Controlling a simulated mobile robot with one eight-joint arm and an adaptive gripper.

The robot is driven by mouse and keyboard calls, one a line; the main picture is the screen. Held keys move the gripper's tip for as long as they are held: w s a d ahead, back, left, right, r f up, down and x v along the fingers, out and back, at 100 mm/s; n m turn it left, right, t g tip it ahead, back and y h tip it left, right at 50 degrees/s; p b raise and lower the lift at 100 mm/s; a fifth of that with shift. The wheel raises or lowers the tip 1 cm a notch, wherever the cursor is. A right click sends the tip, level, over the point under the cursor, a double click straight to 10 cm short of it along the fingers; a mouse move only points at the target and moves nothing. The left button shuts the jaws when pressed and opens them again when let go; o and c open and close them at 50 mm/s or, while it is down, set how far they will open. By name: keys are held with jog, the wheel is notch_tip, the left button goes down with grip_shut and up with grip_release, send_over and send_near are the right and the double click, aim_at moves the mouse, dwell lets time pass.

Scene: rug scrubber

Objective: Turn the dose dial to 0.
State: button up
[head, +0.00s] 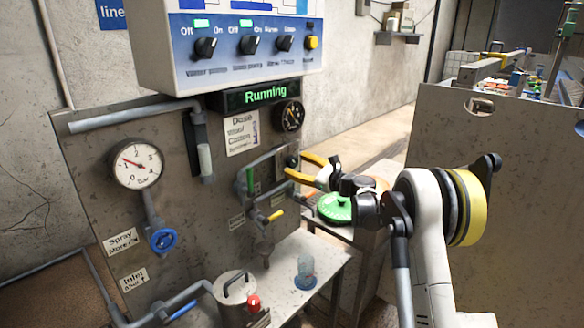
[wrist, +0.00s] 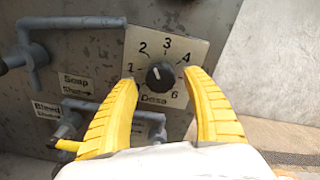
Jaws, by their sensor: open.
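The dose dial (wrist: 160,76) is a round black knob on a pale square plate marked "Dose", with numbers around it including 1, 2, 3, 4 and 6. A small light mark on the knob seems to face the upper left, towards 1 or 2; I cannot read it exactly. My gripper (wrist: 161,79) is open, its yellow fingers to the left and right of the knob with gaps to it. In the head view my gripper (head: 296,165) is at the right edge of the grey panel; the dial cannot be made out there.
The grey panel (head: 90,200) carries pipes, a pressure gauge (head: 137,164) and a blue valve wheel (head: 162,240). A yellow-handled valve and pipes sit left of and below the dial. A "Running" display (head: 262,95) is above. A green round object (head: 335,208) lies below my gripper.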

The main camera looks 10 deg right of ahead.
jog(key=shift+x, duration=1.2)
jog(key=c, duration=1.2)
